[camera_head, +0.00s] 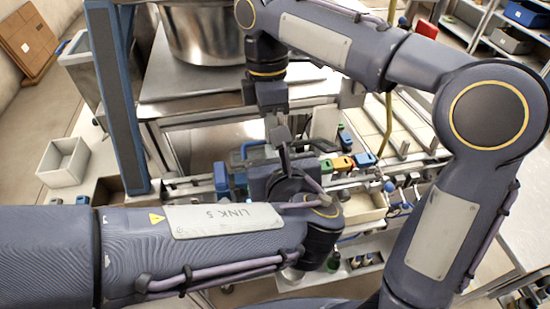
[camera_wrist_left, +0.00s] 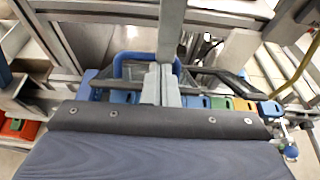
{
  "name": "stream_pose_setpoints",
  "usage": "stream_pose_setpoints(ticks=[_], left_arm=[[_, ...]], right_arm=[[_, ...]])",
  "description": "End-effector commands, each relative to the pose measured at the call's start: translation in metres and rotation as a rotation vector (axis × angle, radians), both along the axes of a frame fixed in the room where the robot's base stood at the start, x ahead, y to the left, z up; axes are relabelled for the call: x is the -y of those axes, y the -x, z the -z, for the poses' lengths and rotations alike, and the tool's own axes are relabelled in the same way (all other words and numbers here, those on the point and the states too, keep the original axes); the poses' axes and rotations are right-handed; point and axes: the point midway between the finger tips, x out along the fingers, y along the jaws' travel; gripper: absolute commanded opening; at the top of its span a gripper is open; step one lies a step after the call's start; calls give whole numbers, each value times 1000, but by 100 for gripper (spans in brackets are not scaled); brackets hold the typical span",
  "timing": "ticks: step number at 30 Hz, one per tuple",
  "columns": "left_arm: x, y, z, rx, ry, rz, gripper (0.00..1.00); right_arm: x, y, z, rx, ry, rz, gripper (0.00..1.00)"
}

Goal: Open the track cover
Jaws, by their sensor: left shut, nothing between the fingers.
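My left gripper (camera_head: 283,150) is in the middle of the head view, shut and empty, over the rail (camera_head: 205,188). In the left wrist view its closed grey fingers (camera_wrist_left: 167,82) stand in front of a blue loop handle (camera_wrist_left: 118,66). The handle also shows just left of the gripper in the head view (camera_head: 247,147). I cannot tell whether the fingers touch it. The track cover cannot be picked out surely; my gripper and wrist hide part of the track. My right arm's wrist (camera_head: 270,95) hangs just behind the left gripper; its fingers cannot be made out.
Green, yellow and blue blocks (camera_head: 343,163) sit along the rail to the right of the gripper. A large metal pot (camera_head: 200,35) stands on a steel table behind. A pale open bin (camera_head: 62,160) is at the left. A blue upright post (camera_head: 118,100) stands left of the gripper.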

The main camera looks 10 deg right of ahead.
Motion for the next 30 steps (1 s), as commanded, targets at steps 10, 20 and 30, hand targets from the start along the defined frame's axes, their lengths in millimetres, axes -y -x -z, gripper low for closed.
stream_pose_setpoints(ticks=[10,20,30], left_arm=[[-4,-7,-3,15,9,-18,0],[-3,-7,-4,15,9,-18,0],[-3,-7,-3,14,7,-16,0]], right_arm=[[0,-3,13,-8,9,4,32],[-1,-2,12,-12,6,-1,32],[-2,-1,9,-14,6,-5,32]])
